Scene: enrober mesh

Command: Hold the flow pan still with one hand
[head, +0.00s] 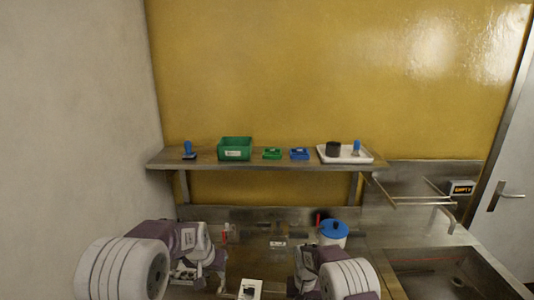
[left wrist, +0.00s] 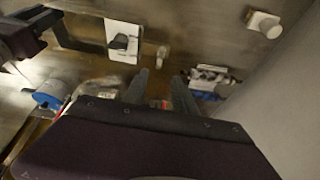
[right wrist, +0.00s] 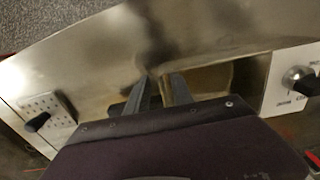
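A broad steel surface with a brownish recess (right wrist: 225,85) fills the upper right wrist view; I cannot tell for sure whether it is the flow pan. My right gripper (right wrist: 159,82) has its fingertips at this metal, slightly apart. A thin metal edge seems to lie between them, but whether they clamp it is unclear. In the head view the right arm's own wrist hides most of that spot. My left gripper (left wrist: 162,88) is open and empty above the steel worktop. In the head view the left gripper (head: 213,280) is left of the middle, near the bottom.
A blue-lidded white container (head: 333,234) stands behind my right arm. The shelf (head: 205,161) holds a green bin (head: 235,148), small green and blue trays, and a white tray (head: 330,158). A sink (head: 450,272) is at right. A wall (left wrist: 285,125) stands close beside my left gripper.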

